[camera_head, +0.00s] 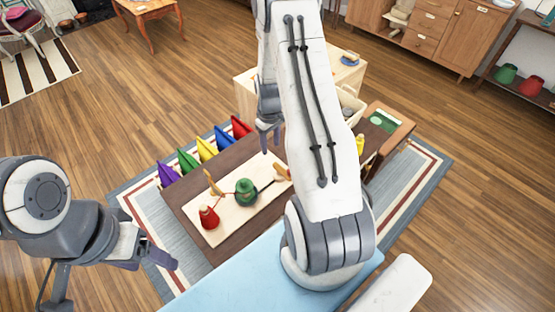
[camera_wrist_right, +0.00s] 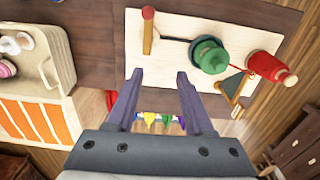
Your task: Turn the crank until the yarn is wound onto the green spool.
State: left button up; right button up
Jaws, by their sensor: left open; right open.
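The green spool (camera_head: 246,192) stands on a pale wooden board (camera_head: 228,222) on the dark table. In the right wrist view the green spool (camera_wrist_right: 209,54) has a dark rod running to a wooden crank arm (camera_wrist_right: 147,38) with a red end (camera_wrist_right: 147,12). A red yarn cone (camera_head: 208,217) stands at the board's near left; it also shows in the wrist view (camera_wrist_right: 272,68). My right gripper (camera_head: 269,138) is open and empty above the board's far edge, apart from the crank; its fingers (camera_wrist_right: 155,98) show in the wrist view. My left gripper (camera_head: 150,262) is open and empty, left of the table.
A light basket (camera_head: 350,104) and a wooden box with a green inside (camera_head: 383,122) lie at the right. My right arm hides part of the table.

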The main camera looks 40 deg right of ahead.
aim_at(279, 167)
jog(key=d+f+p, duration=0.1)
jog(key=f, duration=0.2)
jog(key=d+f, duration=0.1)
jog(key=f, duration=0.3)
jog(key=s+d+f+p, duration=0.1)
jog(key=f, duration=0.3)
jog(key=shift+s+p, duration=0.1)
jog(key=shift+p, duration=0.25)
jog(key=shift+f, duration=0.8)
grip_shut()
